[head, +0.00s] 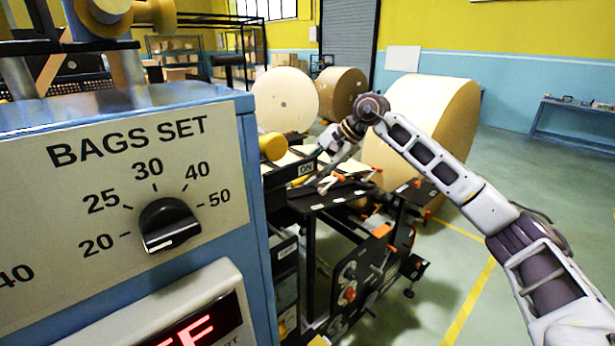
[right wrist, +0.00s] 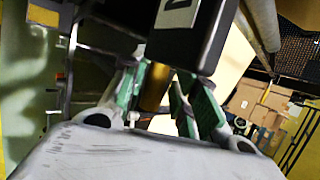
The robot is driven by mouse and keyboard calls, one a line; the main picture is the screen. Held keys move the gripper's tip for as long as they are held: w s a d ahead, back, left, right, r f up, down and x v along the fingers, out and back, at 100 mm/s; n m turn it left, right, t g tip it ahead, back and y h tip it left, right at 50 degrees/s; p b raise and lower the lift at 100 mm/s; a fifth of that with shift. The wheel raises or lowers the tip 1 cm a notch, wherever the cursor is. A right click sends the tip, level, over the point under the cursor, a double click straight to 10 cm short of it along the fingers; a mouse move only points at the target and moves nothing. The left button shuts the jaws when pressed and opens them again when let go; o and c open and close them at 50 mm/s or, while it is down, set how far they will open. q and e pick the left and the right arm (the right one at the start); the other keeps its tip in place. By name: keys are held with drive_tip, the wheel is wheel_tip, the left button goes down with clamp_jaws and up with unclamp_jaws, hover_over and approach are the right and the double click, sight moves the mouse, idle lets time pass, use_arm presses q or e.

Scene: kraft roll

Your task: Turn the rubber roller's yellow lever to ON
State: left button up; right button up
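The rubber roller's yellow lever (right wrist: 153,88) shows in the right wrist view as a short yellow bar below a black box end (right wrist: 190,35). My right gripper (right wrist: 165,90) has its green-padded fingers on either side of the lever, very near it. Whether they press on it is unclear. In the head view my right gripper (head: 326,178) is at the machine, just right of a black bar with an ON label (head: 306,169). The lever is small and partly hidden there, so its angle is hard to read. My left gripper is out of view.
A blue cabinet with a BAGS SET dial (head: 170,225) fills the left foreground. Large kraft rolls (head: 285,100) stand behind the black machine frame (head: 310,235). Open green floor (head: 510,190) lies to the right. The wrist view also shows cardboard boxes (right wrist: 250,100).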

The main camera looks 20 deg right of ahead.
drive_tip(key=v, duration=0.9)
drive_tip(key=shift+r, duration=0.25)
drive_tip(key=shift+d, duration=0.1)
